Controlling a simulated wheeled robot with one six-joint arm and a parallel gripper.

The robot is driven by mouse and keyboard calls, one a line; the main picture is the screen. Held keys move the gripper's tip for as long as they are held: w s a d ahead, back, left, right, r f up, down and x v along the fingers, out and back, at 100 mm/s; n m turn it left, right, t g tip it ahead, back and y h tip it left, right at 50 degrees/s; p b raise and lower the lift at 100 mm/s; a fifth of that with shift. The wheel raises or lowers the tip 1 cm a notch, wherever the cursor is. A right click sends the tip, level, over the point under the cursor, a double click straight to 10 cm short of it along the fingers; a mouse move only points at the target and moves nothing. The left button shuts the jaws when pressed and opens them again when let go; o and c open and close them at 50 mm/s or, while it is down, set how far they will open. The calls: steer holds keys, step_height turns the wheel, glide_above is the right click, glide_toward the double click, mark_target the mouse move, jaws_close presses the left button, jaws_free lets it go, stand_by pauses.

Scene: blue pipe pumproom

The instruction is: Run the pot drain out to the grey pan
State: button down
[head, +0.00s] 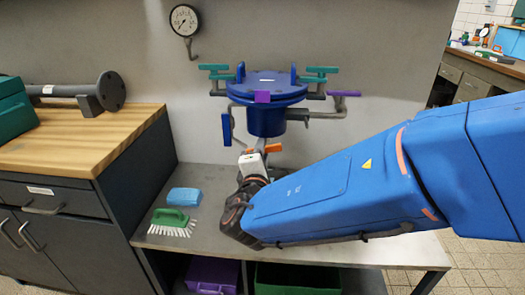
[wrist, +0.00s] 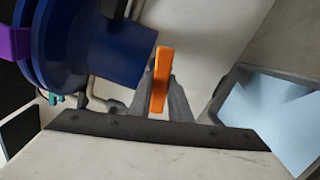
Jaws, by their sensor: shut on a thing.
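The blue pot (head: 266,88) is mounted against the grey wall, with teal handles and a flanged lid. It also fills the upper left of the wrist view (wrist: 110,55). An orange drain handle (wrist: 161,72) shows beside the pot's lower end. My gripper (wrist: 166,90) is shut on this handle, its dark fingers on either side. In the head view the handle (head: 273,147) shows just below the pot. A grey-rimmed vessel (wrist: 222,98) with a pale blue inside, apparently the grey pan, is at the right of the wrist view. My arm seems to hide it in the head view.
A blue sponge (head: 184,197) and a green brush (head: 171,218) lie on the grey bench (head: 210,243), left of my arm. A gauge (head: 184,20) hangs on the wall. A wooden-topped cabinet (head: 75,143) stands at left. Purple (head: 212,275) and green (head: 297,279) bins are below.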

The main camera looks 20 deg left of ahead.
steer(key=shift+m, duration=1.5)
steer(key=c, duration=1.6)
jaws_free()
steer(key=shift+c, duration=0.2)
steer(key=shift+r, duration=0.1)
